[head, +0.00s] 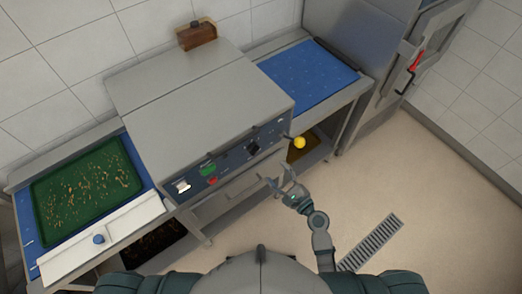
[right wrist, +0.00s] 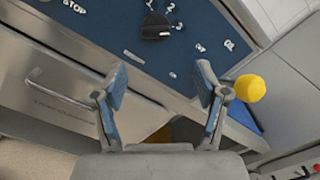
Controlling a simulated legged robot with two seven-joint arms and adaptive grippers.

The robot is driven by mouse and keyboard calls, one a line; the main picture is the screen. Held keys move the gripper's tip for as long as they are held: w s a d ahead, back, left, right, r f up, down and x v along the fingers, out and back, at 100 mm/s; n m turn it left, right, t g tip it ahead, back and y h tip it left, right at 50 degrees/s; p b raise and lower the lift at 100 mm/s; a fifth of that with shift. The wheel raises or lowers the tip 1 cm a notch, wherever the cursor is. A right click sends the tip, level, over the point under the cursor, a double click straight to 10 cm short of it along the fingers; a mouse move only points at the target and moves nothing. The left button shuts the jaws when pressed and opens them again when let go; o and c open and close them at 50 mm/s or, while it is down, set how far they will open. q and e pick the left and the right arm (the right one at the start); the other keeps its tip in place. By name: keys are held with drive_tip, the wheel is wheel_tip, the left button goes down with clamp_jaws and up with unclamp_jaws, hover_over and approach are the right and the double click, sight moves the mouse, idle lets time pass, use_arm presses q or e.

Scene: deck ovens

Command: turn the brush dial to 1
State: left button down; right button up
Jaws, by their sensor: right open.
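The brush dial is a black knob on the blue control panel, and it shows in the head view (head: 254,148) toward the panel's right part. In the right wrist view the dial (right wrist: 155,31) is at the top, with the numerals 1, 2 and 3 around its upper side. I cannot tell for certain which numeral it points at. My right gripper (head: 279,184) is in front of the panel, below and to the right of the dial. In the right wrist view the gripper (right wrist: 162,84) has its fingers spread, nothing between them, and is apart from the dial. My left gripper is not in view.
A yellow ball knob (head: 299,142) sticks out at the machine's right end, close to the right finger in the wrist view (right wrist: 250,88). A green button (head: 208,170) and a red button (head: 211,181) are left of the dial. A green tray (head: 87,184) lies left.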

sight(257, 152)
drive_tip(key=x, duration=0.6)
drive_tip(key=a+x, duration=0.1)
drive_tip(key=x, duration=0.3)
drive_tip(key=shift+s+p, duration=0.4)
drive_tip(key=shift+w+a, duration=0.25)
drive_tip(key=shift+w, duration=0.05)
drive_tip(key=shift+w+f, duration=0.1)
drive_tip(key=shift+w, duration=0.05)
drive_tip(key=shift+w+d, duration=0.1)
drive_tip(key=shift+d, duration=0.35)
drive_tip(key=shift+c, duration=1)
drive_tip(key=c, duration=0.8)
drive_tip(key=shift+a, duration=0.2)
drive_tip(key=shift+c, duration=0.8)
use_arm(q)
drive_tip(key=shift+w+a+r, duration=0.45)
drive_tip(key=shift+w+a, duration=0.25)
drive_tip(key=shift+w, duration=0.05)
